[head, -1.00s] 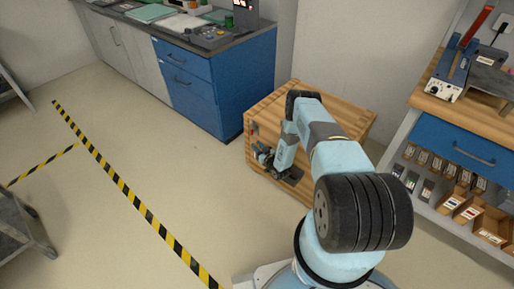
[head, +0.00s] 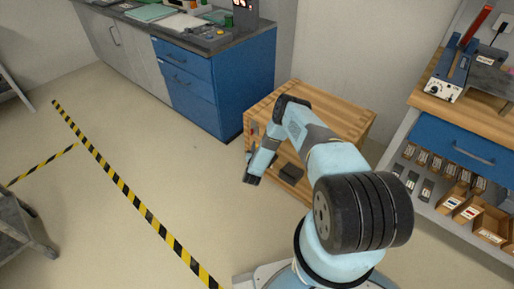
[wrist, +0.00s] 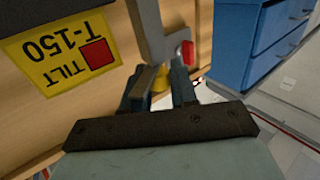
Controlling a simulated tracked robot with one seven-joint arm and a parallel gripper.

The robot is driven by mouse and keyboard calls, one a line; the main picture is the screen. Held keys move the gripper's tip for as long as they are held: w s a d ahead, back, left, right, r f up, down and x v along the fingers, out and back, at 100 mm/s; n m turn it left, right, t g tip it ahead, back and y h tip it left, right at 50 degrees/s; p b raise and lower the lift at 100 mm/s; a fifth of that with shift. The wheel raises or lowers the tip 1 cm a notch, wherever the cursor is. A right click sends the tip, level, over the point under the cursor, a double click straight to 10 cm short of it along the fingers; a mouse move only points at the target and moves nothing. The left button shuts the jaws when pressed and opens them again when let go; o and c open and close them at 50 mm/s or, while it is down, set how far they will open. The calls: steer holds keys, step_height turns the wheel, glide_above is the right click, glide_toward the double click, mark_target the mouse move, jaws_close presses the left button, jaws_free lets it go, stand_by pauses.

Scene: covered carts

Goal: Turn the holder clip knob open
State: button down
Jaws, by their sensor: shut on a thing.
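In the wrist view, the yellow holder clip knob (wrist: 161,78) sits between the two dark fingers of my gripper (wrist: 159,86), which is shut on it. The fingers hide part of the knob. A grey clip arm (wrist: 147,25) comes down beside it, with a red tip (wrist: 187,52) at its right. The clip is on the wooden crate (wrist: 75,110), against its side face. In the head view, the end of my arm is at the left end of the wooden crate (head: 340,102); the knob cannot be made out there.
A yellow label (wrist: 62,50) reading "TILT T-150" appears upside down on the crate. A dark block (head: 291,172) is on the crate's front side. A blue cabinet (head: 235,90) stands behind, and a workbench with bins (head: 465,145) at right.

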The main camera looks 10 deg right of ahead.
steer(key=m+g+h, duration=0.1)
steer(key=h, duration=0.1)
steer(key=m+g+h, duration=0.1)
steer(key=m+h, duration=0.1)
steer(key=h, duration=0.1)
steer(key=shift+m+g, duration=0.3)
steer(key=shift+g, duration=0.1)
steer(key=shift+m+g+h, duration=2)
steer(key=shift+g, duration=0.4)
steer(key=shift+d+g, duration=0.1)
steer(key=shift+g, duration=0.3)
steer(key=c, duration=1)
jaws_free()
steer(key=shift+c, duration=0.2)
steer(key=shift+a, duration=0.2)
steer(key=v, duration=1.3)
steer(key=shift+s+a+f, duration=0.2)
steer(key=shift+a+f, duration=0.05)
steer(key=shift+f, duration=0.1)
